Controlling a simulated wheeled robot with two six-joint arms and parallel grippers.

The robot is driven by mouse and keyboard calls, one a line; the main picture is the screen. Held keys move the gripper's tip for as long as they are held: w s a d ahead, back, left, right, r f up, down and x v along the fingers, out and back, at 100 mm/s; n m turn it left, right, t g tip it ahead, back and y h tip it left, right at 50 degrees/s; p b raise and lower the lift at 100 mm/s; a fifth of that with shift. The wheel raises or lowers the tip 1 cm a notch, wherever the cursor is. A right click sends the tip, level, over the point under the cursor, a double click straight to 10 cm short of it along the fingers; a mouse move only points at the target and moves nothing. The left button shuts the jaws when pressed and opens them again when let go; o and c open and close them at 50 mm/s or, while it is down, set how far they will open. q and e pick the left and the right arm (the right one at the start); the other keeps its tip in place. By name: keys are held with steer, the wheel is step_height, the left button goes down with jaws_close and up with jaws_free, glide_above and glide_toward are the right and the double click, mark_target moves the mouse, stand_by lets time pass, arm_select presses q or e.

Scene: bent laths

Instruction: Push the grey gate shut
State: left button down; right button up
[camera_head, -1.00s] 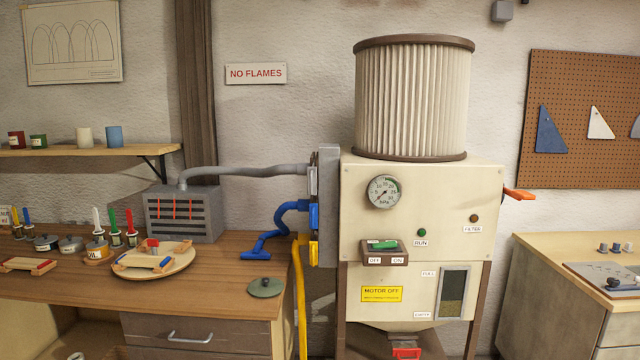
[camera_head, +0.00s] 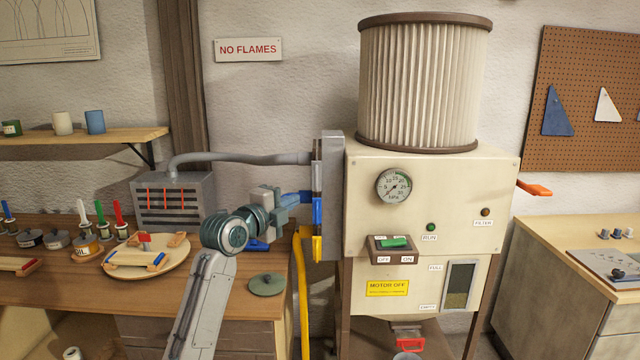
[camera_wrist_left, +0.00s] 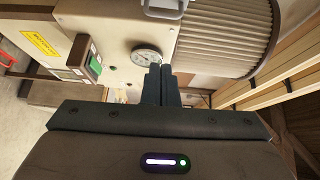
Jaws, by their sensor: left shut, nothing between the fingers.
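The grey gate (camera_head: 316,170) is the upper slide on the tall grey plate (camera_head: 333,195) at the left side of the cream machine. The grey hose runs to it, and the blue and yellow gates sit below. How far it stands out is too small to tell. My left gripper (camera_head: 298,198) is just left of the plate, over the blue hose, and hides part of it. I cannot tell whether it touches anything. In the left wrist view its fingers (camera_wrist_left: 161,86) are together and empty, with the gauge behind them. My right gripper is out of view.
The blue gate (camera_head: 317,210) and yellow gate (camera_head: 317,247) are close below. The grey hose (camera_head: 245,158) passes above my gripper. A yellow hose (camera_head: 303,300) hangs down. The workbench (camera_head: 60,285) at left holds brushes, tins and a round board (camera_head: 145,257).

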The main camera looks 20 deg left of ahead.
mark_target(313, 185)
arm_select(q)
steer(key=a+p+x, duration=0.2)
steer(key=p+x, duration=0.4)
steer(key=x, duration=0.6)
steer(key=shift+w+a+p, duration=0.2)
steer(key=shift+w+p, duration=0.2)
steer(key=shift+w, duration=0.35)
